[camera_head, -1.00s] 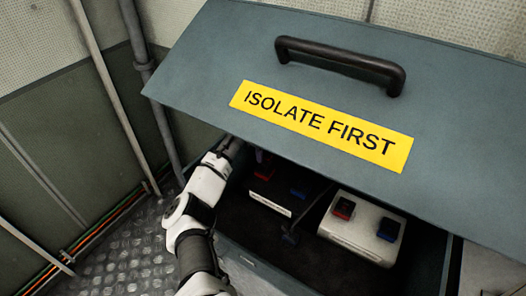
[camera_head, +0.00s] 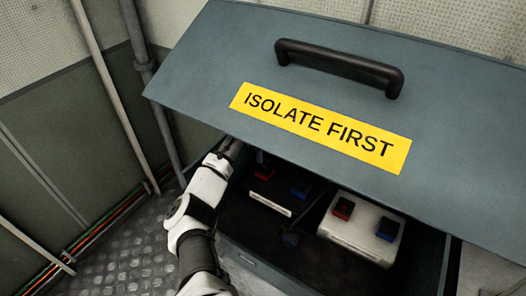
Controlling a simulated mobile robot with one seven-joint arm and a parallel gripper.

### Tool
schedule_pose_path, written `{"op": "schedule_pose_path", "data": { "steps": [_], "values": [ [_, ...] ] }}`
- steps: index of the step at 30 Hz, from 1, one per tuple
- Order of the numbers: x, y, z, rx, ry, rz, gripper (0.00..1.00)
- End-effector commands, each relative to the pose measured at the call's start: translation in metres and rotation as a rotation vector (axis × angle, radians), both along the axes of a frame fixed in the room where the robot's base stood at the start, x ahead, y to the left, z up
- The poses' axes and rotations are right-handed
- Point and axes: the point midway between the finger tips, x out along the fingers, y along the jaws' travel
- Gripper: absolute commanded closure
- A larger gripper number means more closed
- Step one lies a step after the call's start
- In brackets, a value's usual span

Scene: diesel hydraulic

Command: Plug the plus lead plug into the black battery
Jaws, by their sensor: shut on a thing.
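The black battery (camera_head: 270,201) sits inside the open box at left, with a white label on its front. It has a red terminal (camera_head: 264,173) at left and a blue terminal (camera_head: 300,188) at right. My gripper (camera_head: 243,151) reaches in under the lid at the left, and its fingertips are mostly hidden by lid and shadow. It is shut on what seems to be the plus lead plug (camera_head: 262,157), a small dark reddish-purple shape just above the red terminal. I cannot tell whether plug and terminal touch.
A white battery (camera_head: 350,237) with red and blue terminals stands to the right. A dark plug-like piece (camera_head: 290,239) lies on the box floor between the batteries. The raised grey lid (camera_head: 220,60) with black handle (camera_head: 340,65) overhangs closely above my arm.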

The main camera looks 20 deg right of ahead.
Motion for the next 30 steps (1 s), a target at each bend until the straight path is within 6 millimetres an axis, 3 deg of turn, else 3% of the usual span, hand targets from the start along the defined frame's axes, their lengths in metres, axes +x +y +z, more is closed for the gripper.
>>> {"op": "schedule_pose_path", "data": {
  "steps": [12, 30],
  "values": [
    [-0.001, 0.0, 0.011, 0.0, 0.003, -0.001, 1.0],
    [0.0, 0.0, 0.012, -0.001, 0.001, -0.001, 1.0]
  ]
}}
